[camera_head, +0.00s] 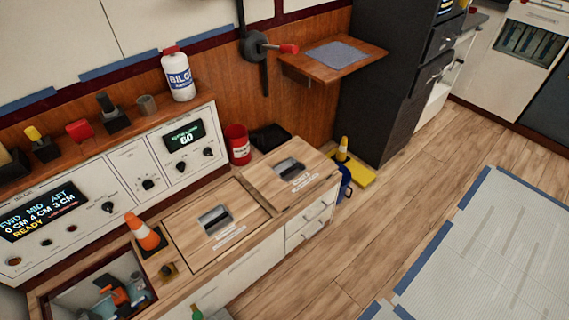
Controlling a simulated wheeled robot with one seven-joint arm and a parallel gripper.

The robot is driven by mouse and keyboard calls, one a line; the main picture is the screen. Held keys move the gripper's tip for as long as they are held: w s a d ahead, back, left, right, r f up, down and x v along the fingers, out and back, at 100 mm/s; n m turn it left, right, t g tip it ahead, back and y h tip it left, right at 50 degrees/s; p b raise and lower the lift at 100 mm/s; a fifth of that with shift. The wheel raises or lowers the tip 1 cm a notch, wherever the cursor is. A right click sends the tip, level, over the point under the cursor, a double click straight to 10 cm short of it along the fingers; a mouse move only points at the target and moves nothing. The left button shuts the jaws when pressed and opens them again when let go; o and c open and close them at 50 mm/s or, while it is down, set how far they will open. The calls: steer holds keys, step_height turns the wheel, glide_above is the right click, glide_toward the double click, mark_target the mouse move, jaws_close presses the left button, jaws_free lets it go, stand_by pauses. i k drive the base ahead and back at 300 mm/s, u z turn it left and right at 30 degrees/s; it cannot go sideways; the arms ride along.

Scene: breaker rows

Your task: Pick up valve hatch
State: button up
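Two square wooden hatches lie closed on the low counter. The nearer hatch (217,224) has a dark recessed handle in its middle and a small white label by its front edge. The farther hatch (291,172), to its right, looks alike, with its own handle and label. Both labels are too small to read, so I cannot tell which is the valve hatch. My gripper is not in view.
An orange-and-white cone (142,232) stands left of the nearer hatch. An open compartment (62,300) with orange and blue items is at the lower left.

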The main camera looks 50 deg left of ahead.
mark_target(283, 175)
steer(key=u, duration=0.45)
steer(key=i, duration=0.95)
steer(key=u, duration=1.25)
steer(key=i, duration=0.75)
steer(key=u, duration=0.4)
